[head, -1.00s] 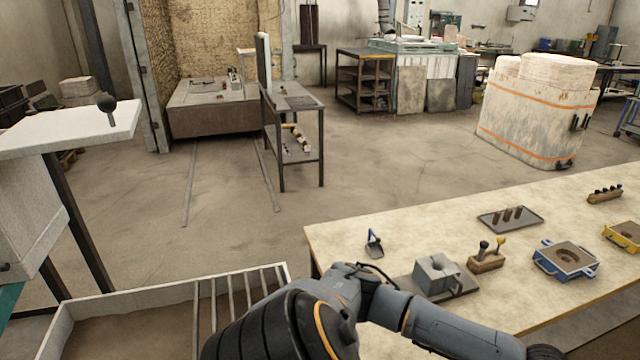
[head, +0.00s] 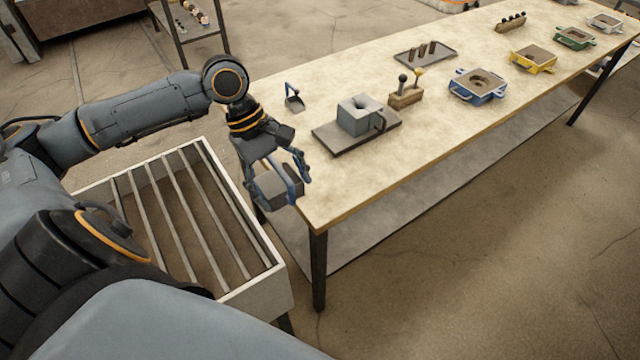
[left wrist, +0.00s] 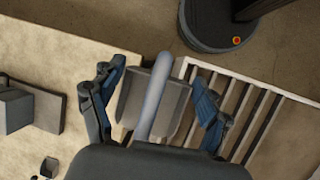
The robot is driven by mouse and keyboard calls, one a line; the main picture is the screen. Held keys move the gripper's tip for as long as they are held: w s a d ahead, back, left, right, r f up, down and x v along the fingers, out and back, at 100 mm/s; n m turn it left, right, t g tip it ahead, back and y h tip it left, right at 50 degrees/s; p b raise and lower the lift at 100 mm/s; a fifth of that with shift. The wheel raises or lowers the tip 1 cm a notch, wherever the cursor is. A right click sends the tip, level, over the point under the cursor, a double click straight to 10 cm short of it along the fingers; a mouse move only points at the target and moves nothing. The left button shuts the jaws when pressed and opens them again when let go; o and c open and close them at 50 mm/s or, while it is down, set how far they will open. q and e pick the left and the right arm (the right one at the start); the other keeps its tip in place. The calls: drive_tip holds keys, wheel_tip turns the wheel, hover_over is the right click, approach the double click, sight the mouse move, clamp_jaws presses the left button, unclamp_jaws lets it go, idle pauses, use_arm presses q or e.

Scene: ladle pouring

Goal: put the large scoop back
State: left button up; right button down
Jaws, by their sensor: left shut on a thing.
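The large scoop (head: 283,187) is grey with a pale blue-grey handle. My left gripper (head: 278,182) is shut on it and holds it at the near left corner of the work table (head: 330,195). I cannot tell how high it is above the table. In the left wrist view the scoop (left wrist: 172,102) shows between the two fingers of my left gripper (left wrist: 160,80), its handle running between them. A smaller scoop (head: 294,101) with a blue handle sits on the table's far left edge. My right gripper is out of view.
A slatted bin (head: 270,270) stands left of the table, close below my left gripper. On the table are a grey block on a plate (head: 357,117), a wooden tool holder (head: 406,96), a dark tray (head: 426,53) and a blue mould (head: 478,86). The table's near edge is clear.

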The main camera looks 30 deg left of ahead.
use_arm(q)
drive_tip(key=w+f, duration=0.3)
drive_tip(key=w, duration=0.1)
drive_tip(key=w+f+p, duration=0.1)
drive_tip(key=w+f, duration=0.2)
drive_tip(key=w, duration=0.1)
drive_tip(key=w+d+f, duration=0.1)
drive_tip(key=w+f, duration=0.2)
drive_tip(key=w, duration=0.2)
drive_tip(key=shift+f, duration=0.3)
drive_tip(key=shift+f+p, duration=0.45)
drive_tip(key=shift+f, duration=1.1)
drive_tip(key=o, duration=1.4)
drive_tip(key=shift+f, duration=0.1)
